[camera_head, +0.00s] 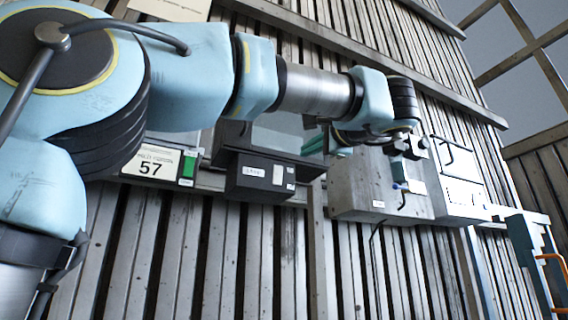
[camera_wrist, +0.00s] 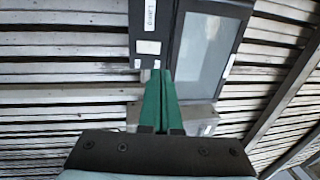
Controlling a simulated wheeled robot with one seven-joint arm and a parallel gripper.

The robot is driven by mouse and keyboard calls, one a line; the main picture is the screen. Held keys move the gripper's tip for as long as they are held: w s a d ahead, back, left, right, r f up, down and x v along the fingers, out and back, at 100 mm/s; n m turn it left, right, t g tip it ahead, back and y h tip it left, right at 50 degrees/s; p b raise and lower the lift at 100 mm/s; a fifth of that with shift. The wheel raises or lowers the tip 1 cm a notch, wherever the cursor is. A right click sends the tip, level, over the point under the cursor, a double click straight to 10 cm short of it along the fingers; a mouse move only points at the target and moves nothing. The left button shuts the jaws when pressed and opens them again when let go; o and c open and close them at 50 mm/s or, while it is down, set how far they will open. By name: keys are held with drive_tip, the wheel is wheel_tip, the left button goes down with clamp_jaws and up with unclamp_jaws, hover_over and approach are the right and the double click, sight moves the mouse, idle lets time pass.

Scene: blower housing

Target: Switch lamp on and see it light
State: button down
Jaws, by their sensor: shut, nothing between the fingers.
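A dark box with a white label that seems to read "Lamp" (camera_head: 255,176) is fixed to the slatted wall in the middle of the head view. Its labelled face (camera_wrist: 143,36) is at the top of the wrist view. A pale grey pane in a dark frame (camera_wrist: 203,45) is beside it, with no clear glow. My gripper (camera_wrist: 160,73) has green fingers closed together, pointing at the lower edge of the dark box. In the head view my gripper (camera_head: 308,147) is just right of the box. I cannot tell whether the tips touch it. The switch is not clearly seen.
A grey metal box (camera_head: 365,190) with a small lever is on the wall to the right, with a white panel (camera_head: 462,190) beyond it. A blue frame (camera_head: 530,250) stands far right.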

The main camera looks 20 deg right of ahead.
drive_tip(key=p, duration=0.4)
approach(277, 165)
drive_tip(key=x, duration=0.5)
drive_tip(key=shift+p+x, duration=0.4)
drive_tip(key=shift+x, duration=0.5)
drive_tip(key=shift+w+r+g+p, duration=0.3)
drive_tip(key=shift+r+p, duration=0.2)
drive_tip(key=shift+p, duration=0.5)
drive_tip(key=shift+f, duration=0.3)
